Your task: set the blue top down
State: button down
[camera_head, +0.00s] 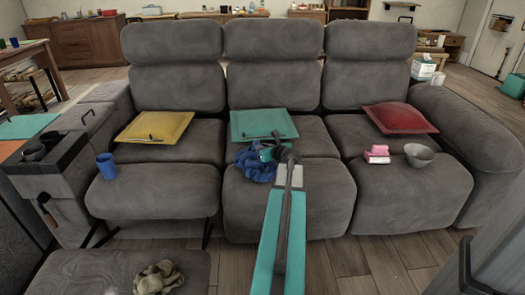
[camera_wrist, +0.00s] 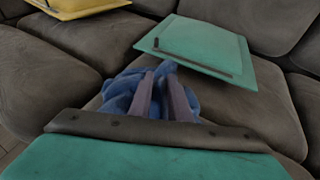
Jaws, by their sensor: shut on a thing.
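The blue top (camera_head: 252,165) is a crumpled cloth at the front of the sofa's middle seat. My gripper (camera_head: 268,153) is above the middle seat, shut on the blue top. In the wrist view the two fingers (camera_wrist: 163,98) press into the bunched blue cloth (camera_wrist: 125,92). The cloth hangs around and below the fingertips, and the fingers and palm hide part of it. I cannot tell whether its lower folds touch the seat.
The grey sofa (camera_head: 185,185) carries yellow (camera_head: 155,127), teal (camera_head: 263,124) and red (camera_head: 400,117) cushions. A blue cup (camera_head: 106,166) stands on the left seat. A pink item (camera_head: 377,154) and a grey bowl (camera_head: 419,155) are on the right seat. A beige cloth (camera_head: 158,278) lies in front.

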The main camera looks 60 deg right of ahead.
dwell(0.3)
jog(key=c, duration=1.7)
grip_release()
jog(key=shift+o, duration=0.2)
jog(key=shift+r, duration=0.1)
jog(key=p+v, duration=0.2)
jog(key=v, duration=1)
jog(key=shift+p, duration=0.3)
